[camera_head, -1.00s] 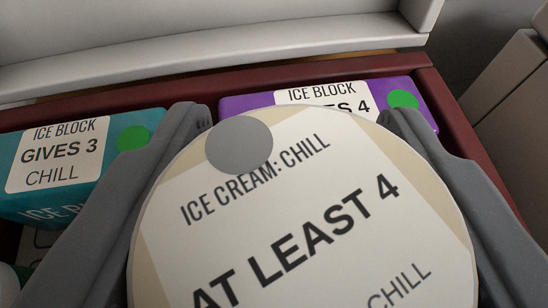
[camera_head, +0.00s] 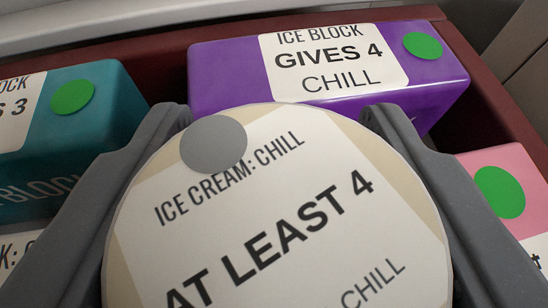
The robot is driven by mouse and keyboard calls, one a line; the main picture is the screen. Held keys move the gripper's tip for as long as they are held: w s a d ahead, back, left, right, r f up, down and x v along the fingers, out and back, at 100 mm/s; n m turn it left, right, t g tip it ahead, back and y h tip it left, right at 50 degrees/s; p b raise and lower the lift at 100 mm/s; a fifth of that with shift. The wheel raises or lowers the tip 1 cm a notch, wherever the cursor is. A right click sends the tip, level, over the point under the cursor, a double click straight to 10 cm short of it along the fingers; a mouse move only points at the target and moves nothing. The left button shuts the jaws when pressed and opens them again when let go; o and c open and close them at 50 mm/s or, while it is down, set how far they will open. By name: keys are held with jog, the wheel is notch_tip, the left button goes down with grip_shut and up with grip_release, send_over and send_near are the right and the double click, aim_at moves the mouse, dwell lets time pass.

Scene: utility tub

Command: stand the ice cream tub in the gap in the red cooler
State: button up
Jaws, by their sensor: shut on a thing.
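The ice cream tub (camera_head: 270,225) has a round cream lid with a white label reading "ICE CREAM: CHILL", "AT LEAST 4", and a grey dot. My gripper (camera_head: 275,125) is shut on it, with one grey finger on each side. The tub fills the lower middle of the view and hides what lies beneath it. The red cooler (camera_head: 497,95) shows as a dark red rim along the back and right. The gap is not visible from here.
A purple ice block (camera_head: 225,80) labelled "GIVES 4 CHILL" lies along the cooler's back wall, just beyond the tub. A teal ice block (camera_head: 110,110) is at left. A pink block (camera_head: 510,160) with a green dot is at right. Another white label (camera_head: 15,250) shows at lower left.

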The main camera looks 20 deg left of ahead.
jog(key=o, duration=1.1)
jog(key=shift+r, duration=0.3)
jog(key=v, duration=0.3)
jog(key=p+v, duration=0.1)
jog(key=v, duration=0.3)
jog(key=p+v, duration=0.1)
jog(key=v, duration=0.2)
jog(key=shift+s+r, duration=0.1)
jog(key=shift+r, duration=0.3)
jog(key=shift+p+v, duration=0.35)
jog(key=shift+v, duration=0.5)
jog(key=shift+f, duration=0.1)
